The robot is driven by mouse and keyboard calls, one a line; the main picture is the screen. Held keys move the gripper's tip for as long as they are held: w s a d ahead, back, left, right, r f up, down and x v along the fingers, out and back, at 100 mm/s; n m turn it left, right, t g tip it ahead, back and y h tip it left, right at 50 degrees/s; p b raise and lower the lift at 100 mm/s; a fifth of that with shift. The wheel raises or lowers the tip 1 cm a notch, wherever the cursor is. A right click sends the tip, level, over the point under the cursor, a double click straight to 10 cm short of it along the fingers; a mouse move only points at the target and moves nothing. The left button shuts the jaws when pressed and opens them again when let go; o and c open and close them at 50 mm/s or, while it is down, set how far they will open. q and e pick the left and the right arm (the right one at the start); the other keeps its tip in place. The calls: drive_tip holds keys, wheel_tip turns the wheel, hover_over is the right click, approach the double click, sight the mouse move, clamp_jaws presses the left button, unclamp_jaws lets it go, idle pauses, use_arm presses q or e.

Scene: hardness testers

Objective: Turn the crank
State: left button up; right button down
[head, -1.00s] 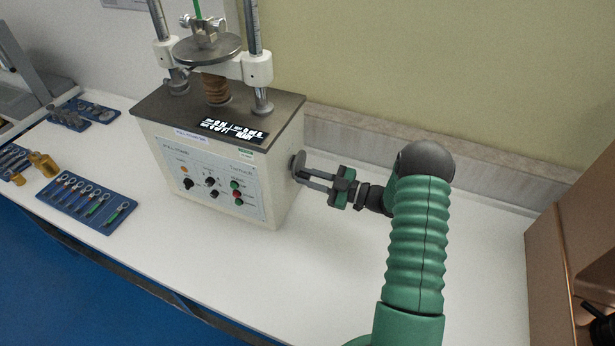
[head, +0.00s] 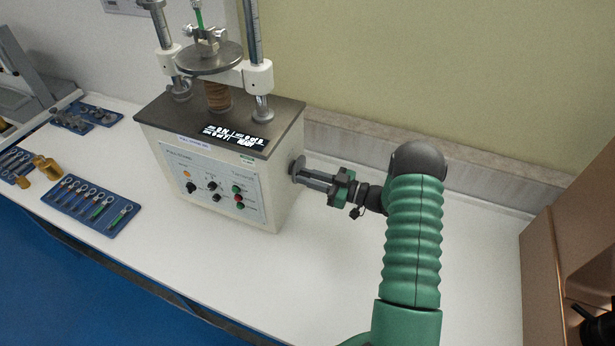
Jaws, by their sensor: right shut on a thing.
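The tester (head: 212,165) is a cream box with a dark top plate, knobs and buttons on its front, and two metal columns above. The crank (head: 298,166) is a small grey disc-like part on the tester's right side, partly hidden by the fingers. My right gripper (head: 306,177) reaches in from the right and is shut on the crank, its fingers pointing left at the tester's side. My left gripper is not in view.
A blue tray (head: 117,228) with several small tools lies left of the tester, near brass pieces (head: 46,168). A brown cabinet (head: 545,262) stands at the right. The white table (head: 290,290) is clear in front of the tester.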

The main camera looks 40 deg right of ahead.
drive_tip(key=shift+d, duration=0.1)
idle(0.3)
drive_tip(key=c, duration=1.6)
unclamp_jaws()
drive_tip(key=o, duration=0.3)
drive_tip(key=shift+w+d+f, duration=0.1)
drive_tip(key=shift+f, duration=0.05)
drive_tip(key=b+v, duration=0.2)
drive_tip(key=v, duration=1.5)
drive_tip(key=shift+b, duration=0.4)
drive_tip(key=shift+f, duration=0.1)
